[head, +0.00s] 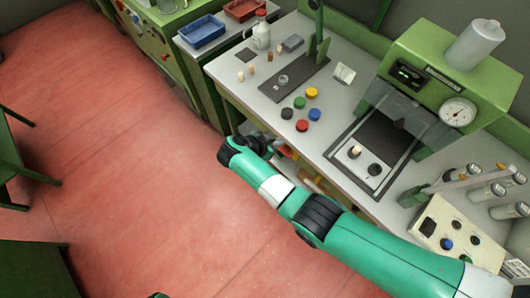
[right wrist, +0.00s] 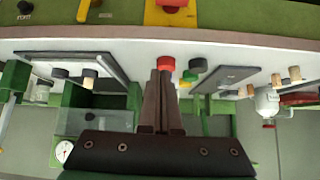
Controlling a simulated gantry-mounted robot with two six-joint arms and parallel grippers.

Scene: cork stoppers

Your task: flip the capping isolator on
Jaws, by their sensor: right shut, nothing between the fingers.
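A yellow plate with a red knob (right wrist: 172,4), which looks like an isolator, is on the green front of the bench. It is cut by the top edge of the upside-down right wrist view, so its setting cannot be read. My right gripper (right wrist: 165,68) is shut and empty, its brown fingers pointing at the bench edge, apart from the red knob in that picture. In the head view the gripper (head: 273,149) is beside the bench front, mostly hidden by its own wrist. My left gripper is not in view.
The grey bench top (head: 255,92) carries coloured caps (head: 301,126), corks and a green capping machine (head: 440,65) with a gauge. A control box (head: 448,230) stands at the right. A black knob (right wrist: 25,6) is also on the bench front.

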